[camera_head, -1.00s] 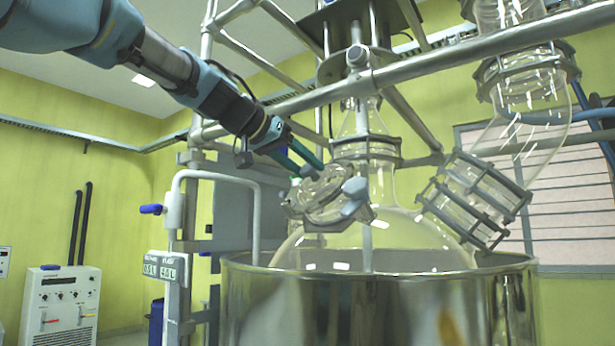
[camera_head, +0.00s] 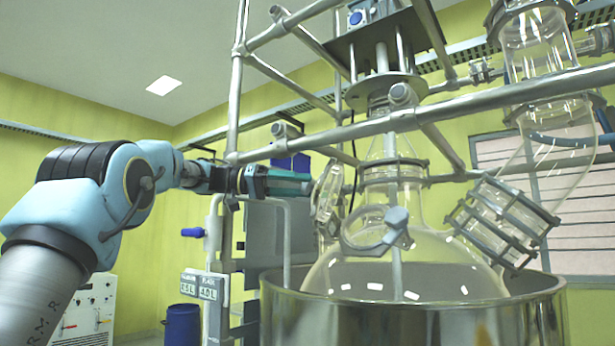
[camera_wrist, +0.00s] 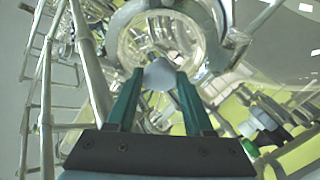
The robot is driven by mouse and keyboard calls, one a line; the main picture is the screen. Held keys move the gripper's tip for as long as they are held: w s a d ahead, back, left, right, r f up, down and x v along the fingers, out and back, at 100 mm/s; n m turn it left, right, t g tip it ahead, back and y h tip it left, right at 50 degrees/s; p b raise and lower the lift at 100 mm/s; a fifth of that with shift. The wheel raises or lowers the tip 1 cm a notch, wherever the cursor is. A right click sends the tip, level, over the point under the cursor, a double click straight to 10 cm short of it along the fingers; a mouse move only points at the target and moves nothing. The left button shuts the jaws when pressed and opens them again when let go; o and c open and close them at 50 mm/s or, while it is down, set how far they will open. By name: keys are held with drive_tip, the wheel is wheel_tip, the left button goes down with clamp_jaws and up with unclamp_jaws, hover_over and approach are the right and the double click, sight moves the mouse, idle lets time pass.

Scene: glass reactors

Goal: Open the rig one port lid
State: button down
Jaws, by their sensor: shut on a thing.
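The glass port lid (camera_head: 328,192) stands nearly upright, swung away from the port ring (camera_head: 376,240) on the large glass vessel (camera_head: 425,262). The ring's opening is uncovered. My gripper (camera_head: 307,187) reaches in from the left, its teal fingers level, at the outer face of the lid. In the wrist view, my gripper (camera_wrist: 160,76) is shut on the lid's small grey knob (camera_wrist: 160,74), with the round glass lid (camera_wrist: 160,36) just beyond. The lid's lower edge, by the ring's left side, is hard to make out.
A metal frame bar (camera_head: 440,116) runs just above the lid and vessel. The steel bath (camera_head: 420,310) surrounds the vessel below. A white bent pipe (camera_head: 286,235) and a blue-handled valve (camera_head: 194,232) stand below my forearm. A glass side tube (camera_head: 500,215) is at right.

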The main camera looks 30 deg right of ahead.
drive_tip(key=shift+w+a+f+m+g+p, duration=0.15)
drive_tip(key=shift+w+m+g+p, duration=0.3)
drive_tip(key=shift+w+g, duration=0.55)
drive_tip(key=shift+y, duration=0.3)
drive_tip(key=shift+c, duration=1.5)
unclamp_jaws()
drive_tip(key=shift+a, duration=0.1)
drive_tip(key=v, duration=1)
drive_tip(key=shift+w+a, duration=0.25)
drive_tip(key=shift+w, duration=0.05)
